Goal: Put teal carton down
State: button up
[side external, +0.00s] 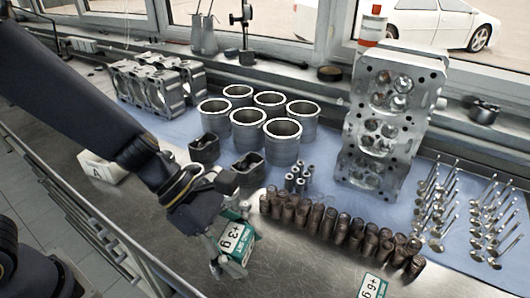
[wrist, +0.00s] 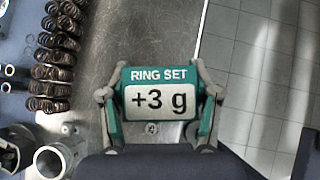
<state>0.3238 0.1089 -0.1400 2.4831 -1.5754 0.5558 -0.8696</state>
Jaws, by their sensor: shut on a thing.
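I cannot tell whether the carton touches the bench. Another teal carton (side external: 373,285), labelled "+6 g", is on the bench at the bottom right.
Several dark springs (side external: 330,228) stand in rows right of my gripper. Metal cylinders (side external: 283,140), dark pistons (side external: 248,168) and a cylinder head (side external: 385,125) stand behind on a blue mat. Valves (side external: 488,230) stand at right. A white block marked "A" (side external: 100,166) is at left.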

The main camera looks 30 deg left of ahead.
jog(key=s+d+m+g, duration=0.2)
jog(key=s+d+m, duration=0.1)
jog(key=s+d, duration=0.3)
jog(key=w+d+f, duration=0.8)
jog(key=d, duration=0.1)
jog(key=shift+f, duration=0.35)
jog(key=shift+w+d+f, duration=0.1)
jog(key=shift+f, duration=0.8)
jog(key=shift+w+d+f, duration=0.1)
jog(key=shift+f, duration=0.8)
jog(key=shift+f, duration=0.15)
jog(key=o, duration=1.2)
